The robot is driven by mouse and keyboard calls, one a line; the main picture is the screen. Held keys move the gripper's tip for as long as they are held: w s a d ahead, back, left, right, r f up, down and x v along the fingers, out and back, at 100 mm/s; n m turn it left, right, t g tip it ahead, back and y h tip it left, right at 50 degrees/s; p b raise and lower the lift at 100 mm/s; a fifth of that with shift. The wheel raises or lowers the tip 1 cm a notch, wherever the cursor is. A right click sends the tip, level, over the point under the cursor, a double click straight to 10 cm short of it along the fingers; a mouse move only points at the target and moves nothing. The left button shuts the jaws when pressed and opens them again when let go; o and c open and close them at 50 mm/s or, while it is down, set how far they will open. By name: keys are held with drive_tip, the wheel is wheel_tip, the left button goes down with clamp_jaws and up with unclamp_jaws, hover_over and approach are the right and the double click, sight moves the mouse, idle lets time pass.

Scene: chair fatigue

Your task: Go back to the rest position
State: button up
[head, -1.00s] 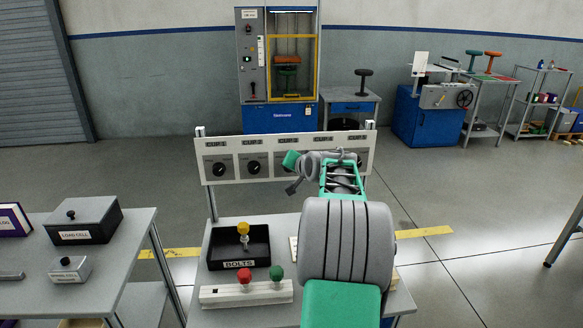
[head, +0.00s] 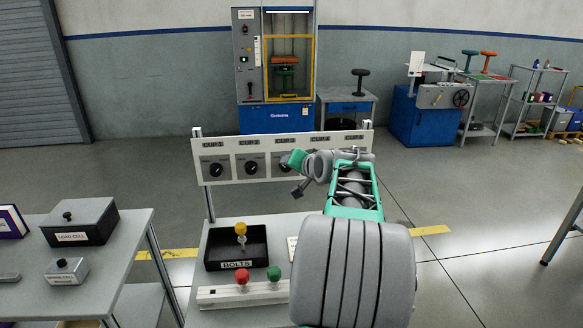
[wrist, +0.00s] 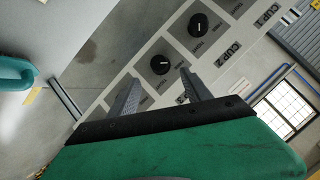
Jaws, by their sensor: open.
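My gripper (head: 298,188) is at the white panel of dials (head: 245,167) in the head view, in front of its middle. In the wrist view my gripper (wrist: 155,92) has its two grey fingers spread apart, with nothing held. My arm hides the panel's right part in the head view.
Below the panel, a bench holds a black BOLTS tray (head: 222,262) with a yellow-topped bolt, and a white block (head: 215,296) with red and green knobs. A left table carries a load cell box (head: 80,222). Open floor (head: 480,215) lies to the right.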

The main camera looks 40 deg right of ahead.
drive_tip(key=shift+s, duration=0.2)
drive_tip(key=shift+a+r, duration=0.1)
drive_tip(key=s+a+n+g+y+p, duration=0.1)
drive_tip(key=a+n+p, duration=0.15)
drive_tip(key=a, duration=0.65)
drive_tip(key=s+a+r+n+g+y+p, duration=0.1)
drive_tip(key=a+n+g+y+p, duration=0.15)
drive_tip(key=a, duration=0.65)
drive_tip(key=s+a+n+g+y+p, duration=0.15)
drive_tip(key=a+p, duration=0.25)
drive_tip(key=a, duration=0.5)
drive_tip(key=s+a+f+n+g+p, duration=0.2)
drive_tip(key=s+a+n+p, duration=0.3)
drive_tip(key=s+a, duration=0.7)
drive_tip(key=s+g, duration=0.1)
drive_tip(key=s, duration=0.3)
drive_tip(key=shift+a+g, duration=0.3)
drive_tip(key=shift+a, duration=0.1)
